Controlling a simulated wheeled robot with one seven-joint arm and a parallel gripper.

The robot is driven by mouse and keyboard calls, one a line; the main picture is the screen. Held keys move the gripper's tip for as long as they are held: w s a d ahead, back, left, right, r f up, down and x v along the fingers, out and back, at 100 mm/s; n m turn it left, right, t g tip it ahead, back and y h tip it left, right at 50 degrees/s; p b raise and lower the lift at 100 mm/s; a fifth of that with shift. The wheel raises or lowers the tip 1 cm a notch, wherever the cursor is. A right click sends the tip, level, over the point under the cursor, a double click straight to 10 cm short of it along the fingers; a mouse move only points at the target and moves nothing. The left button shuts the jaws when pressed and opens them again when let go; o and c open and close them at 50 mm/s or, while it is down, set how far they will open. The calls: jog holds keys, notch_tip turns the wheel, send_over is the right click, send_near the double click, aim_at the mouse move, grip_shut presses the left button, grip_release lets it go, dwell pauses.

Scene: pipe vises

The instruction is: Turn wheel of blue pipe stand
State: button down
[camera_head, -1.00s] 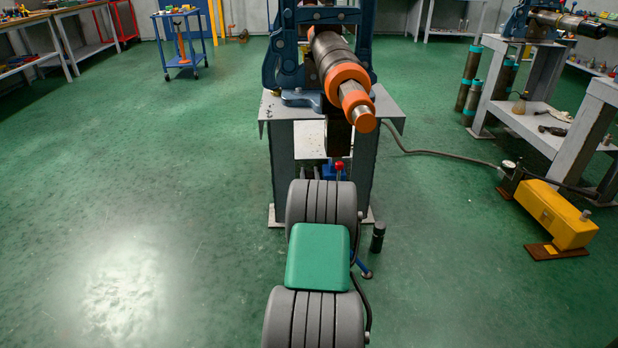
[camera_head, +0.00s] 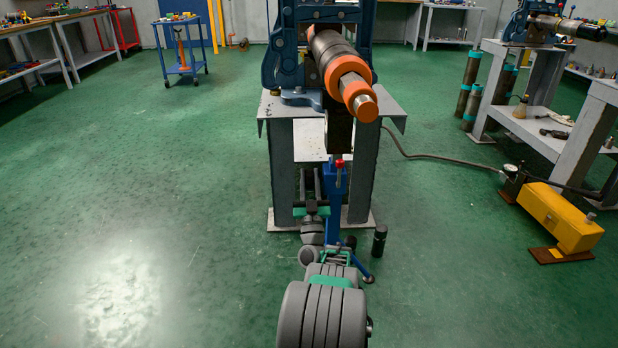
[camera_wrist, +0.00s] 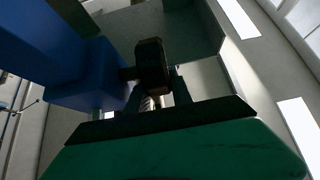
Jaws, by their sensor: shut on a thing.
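The blue pipe stand (camera_head: 335,205) stands upright under the pipe's near end, in front of the grey vise table. It has a red knob near its top. In the wrist view its blue body (camera_wrist: 85,60) fills the upper left. A small dark wheel (camera_wrist: 152,62) sticks out from its side on a short shaft. My gripper (camera_head: 311,180) is low, just left of the stand. In the wrist view my gripper (camera_wrist: 157,92) has its fingers at the wheel and is shut on it. The exact contact is dark and partly hidden.
The vise table (camera_head: 281,175) stands right behind, holding a dark pipe with orange collars (camera_head: 347,80) that overhangs the stand. A black cylinder (camera_head: 379,240) stands to the right. A yellow pump (camera_head: 560,217) with a hose lies further right. Floor to the left is clear.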

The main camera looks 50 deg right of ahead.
jog(key=shift+s+f+h, duration=0.15)
jog(key=shift+f+h, duration=0.15)
jog(key=shift+h, duration=0.2)
jog(key=shift+r+t+h, duration=0.1)
jog(key=shift+t+h, duration=0.2)
jog(key=shift+t, duration=0.2)
jog(key=c, duration=1.4)
grip_release()
jog(key=shift+a, duration=0.1)
